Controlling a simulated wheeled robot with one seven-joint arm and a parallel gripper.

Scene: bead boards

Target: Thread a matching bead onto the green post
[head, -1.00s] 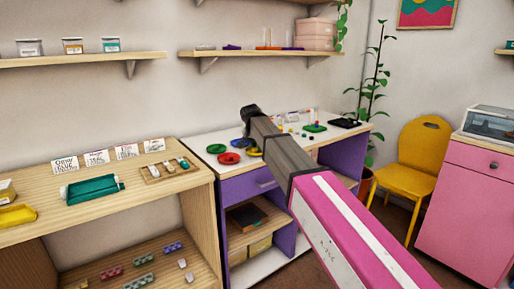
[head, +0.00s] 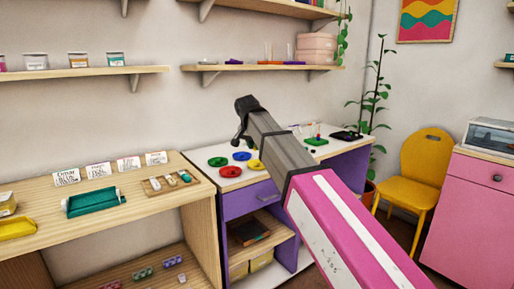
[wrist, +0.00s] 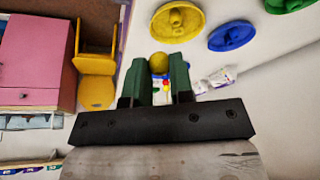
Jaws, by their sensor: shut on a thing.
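In the wrist view my gripper (wrist: 168,66) has its two green fingers shut on a yellow bead (wrist: 159,61). In the head view my gripper (head: 240,135) is a dark shape in the air above the white-topped table; the bead does not show there. A green board (head: 316,141) with small coloured pieces stands on that table, to the right behind my arm. Between the fingers in the wrist view, small red, yellow and blue pieces show far off. I cannot make out the green post clearly.
Red (head: 230,171), green (head: 218,161), blue (head: 242,156) and yellow (head: 255,164) dishes stand on the white table top (head: 205,176). A wall shelf (head: 262,67) hangs above. A yellow chair (head: 424,160) is at right.

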